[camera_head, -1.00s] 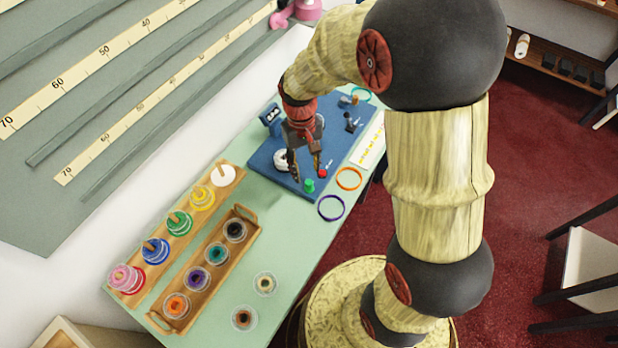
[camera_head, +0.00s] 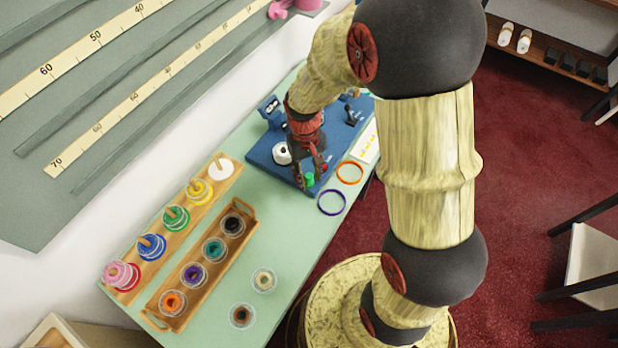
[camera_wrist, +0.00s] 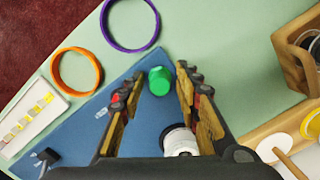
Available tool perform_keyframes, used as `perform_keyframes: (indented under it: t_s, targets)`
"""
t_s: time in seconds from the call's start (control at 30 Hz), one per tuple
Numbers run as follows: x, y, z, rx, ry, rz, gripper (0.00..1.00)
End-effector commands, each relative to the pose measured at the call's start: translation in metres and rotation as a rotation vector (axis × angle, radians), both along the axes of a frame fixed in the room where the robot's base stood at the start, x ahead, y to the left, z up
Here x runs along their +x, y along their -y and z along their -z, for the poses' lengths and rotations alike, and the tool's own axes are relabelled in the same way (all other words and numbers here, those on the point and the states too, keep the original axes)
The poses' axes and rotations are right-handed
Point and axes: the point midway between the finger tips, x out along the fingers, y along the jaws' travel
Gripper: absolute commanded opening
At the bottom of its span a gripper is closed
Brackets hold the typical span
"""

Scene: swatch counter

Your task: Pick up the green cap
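The green cap (camera_wrist: 159,81) stands on the near corner of the blue board (camera_wrist: 82,125). In the wrist view it lies ahead of and between the fingertips of my gripper (camera_wrist: 158,80). The fingers are spread, with gaps between them and the cap. In the head view my gripper (camera_head: 311,180) is low over the board's corner, with the green cap (camera_head: 309,179) beside its fingers and partly covered by them. Whether a finger touches the cap cannot be told.
A white round piece (camera_wrist: 180,141) is close to the right finger. Purple (camera_wrist: 130,24) and orange (camera_wrist: 76,69) rings lie beyond the board. A wooden tray of jars (camera_head: 208,268) and a rack of coloured spools (camera_head: 177,217) stand to the left.

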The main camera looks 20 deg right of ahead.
Motion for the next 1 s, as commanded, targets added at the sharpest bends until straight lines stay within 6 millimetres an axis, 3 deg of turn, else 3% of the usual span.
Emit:
perform_keyframes:
  t_s: [0.4,0.77,1.0]
  targets:
    - [0.0,0.0,0.0,0.0,-0.001,0.0,0.09]
    - [0.0,0.0,-0.002,0.0,-0.001,0.0,0.08]
    - [0.0,0.0,-0.024,0.0,0.001,0.0,0.08]
